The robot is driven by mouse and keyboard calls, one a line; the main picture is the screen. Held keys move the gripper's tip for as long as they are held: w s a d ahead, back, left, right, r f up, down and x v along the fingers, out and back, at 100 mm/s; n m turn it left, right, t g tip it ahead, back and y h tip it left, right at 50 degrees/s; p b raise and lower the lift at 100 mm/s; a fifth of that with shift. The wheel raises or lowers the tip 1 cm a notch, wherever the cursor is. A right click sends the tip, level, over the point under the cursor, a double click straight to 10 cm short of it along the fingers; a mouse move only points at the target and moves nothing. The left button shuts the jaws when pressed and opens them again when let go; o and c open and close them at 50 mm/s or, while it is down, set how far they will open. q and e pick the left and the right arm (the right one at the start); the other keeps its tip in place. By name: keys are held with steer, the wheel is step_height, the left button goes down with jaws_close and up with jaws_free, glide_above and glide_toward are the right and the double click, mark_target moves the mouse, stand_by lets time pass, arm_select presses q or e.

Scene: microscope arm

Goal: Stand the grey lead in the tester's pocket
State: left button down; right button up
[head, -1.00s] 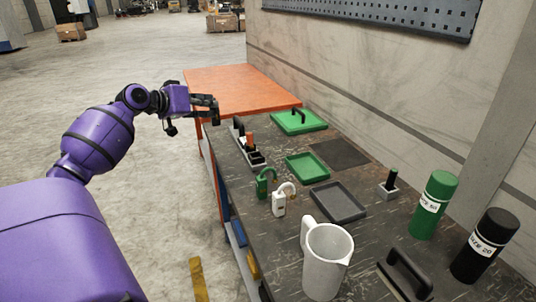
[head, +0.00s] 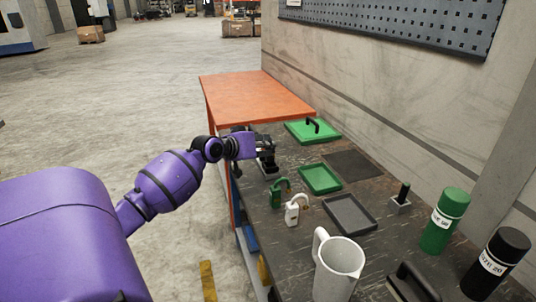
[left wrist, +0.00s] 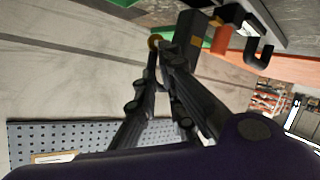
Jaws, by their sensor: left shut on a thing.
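The tester (head: 270,175), a low grey and black block, sits near the left edge of the dark bench in the head view. My left gripper (head: 266,156) is just over it and hides most of it. It is shut on a slim dark piece, apparently the grey lead, mostly covered by the fingers. In the left wrist view my left gripper (left wrist: 163,50) has its fingertips close together, with a small brass-coloured end at the tips. A dark block (left wrist: 200,35) stands beside them. I cannot tell whether the lead touches the pocket. My right gripper is not in view.
A green padlock (head: 278,194) and a white padlock (head: 294,211) stand close in front of the tester. A green tray (head: 320,180), grey tray (head: 350,214) and green lid (head: 312,133) lie to the right. A jug (head: 336,270) stands nearer.

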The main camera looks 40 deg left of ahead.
arm_select(q)
steer(key=f, duration=0.4)
steer(key=shift+s+d, duration=0.2)
steer(key=shift+d, duration=0.1)
steer(key=c, duration=1.9)
jaws_free()
steer(key=shift+f, duration=0.25)
steer(key=shift+o, duration=0.3)
steer(key=shift+a, duration=0.1)
steer(key=shift+w+r, duration=0.15)
steer(key=shift+w, duration=0.05)
steer(key=shift+r, duration=0.15)
steer(key=v, duration=1.2)
steer(key=shift+r, duration=0.2)
steer(key=shift+w, duration=0.1)
